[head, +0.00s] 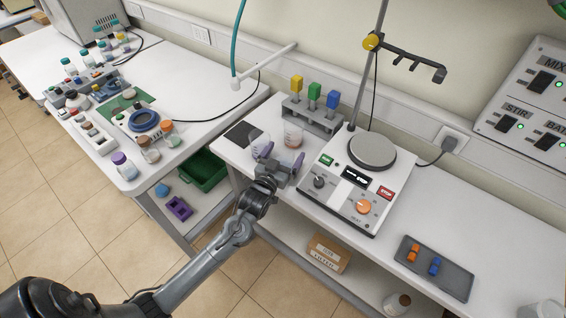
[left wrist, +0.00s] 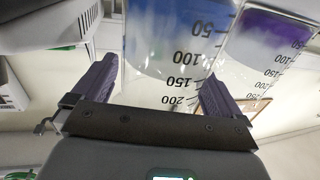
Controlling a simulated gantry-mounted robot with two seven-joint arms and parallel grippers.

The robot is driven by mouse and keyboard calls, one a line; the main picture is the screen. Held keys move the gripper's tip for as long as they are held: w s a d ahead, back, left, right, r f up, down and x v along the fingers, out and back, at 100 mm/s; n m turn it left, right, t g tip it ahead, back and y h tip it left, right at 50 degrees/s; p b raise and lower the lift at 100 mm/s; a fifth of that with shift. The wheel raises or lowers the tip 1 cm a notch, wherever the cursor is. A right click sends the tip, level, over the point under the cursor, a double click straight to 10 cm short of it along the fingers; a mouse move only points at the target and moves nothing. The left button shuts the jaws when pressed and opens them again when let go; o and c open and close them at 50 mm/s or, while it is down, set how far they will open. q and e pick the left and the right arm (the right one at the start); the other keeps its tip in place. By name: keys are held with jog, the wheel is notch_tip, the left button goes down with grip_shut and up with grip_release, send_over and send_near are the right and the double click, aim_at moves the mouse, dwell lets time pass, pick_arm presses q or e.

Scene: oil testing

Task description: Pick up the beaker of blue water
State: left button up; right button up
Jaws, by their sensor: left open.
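The beaker of blue water (left wrist: 175,35) fills the upper middle of the left wrist view, upside down in the picture, with black volume marks. My left gripper (left wrist: 160,90) is open, its purple fingers to either side of the beaker in that view. I cannot tell whether the fingertips reach around the glass. In the head view my left gripper (head: 280,157) is at the front of two clear beakers, a left one (head: 260,139) and a right one (head: 293,135) with reddish contents. Which of these is the blue one is unclear there. My right gripper is not in view.
A second beaker with purple liquid (left wrist: 272,35) stands close to the blue one. A grey rack (head: 318,120) with yellow, green and blue-topped items is behind. A stirrer hotplate (head: 345,180) with a tall stand is close on the right. A dark pad (head: 240,134) lies left.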

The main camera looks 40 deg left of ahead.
pick_arm(q)
jog(key=shift+w+a, duration=0.1)
jog(key=shift+w, duration=0.4)
jog(key=c, duration=1.1)
jog(key=shift+c, duration=0.6)
jog(key=shift+r, duration=0.1)
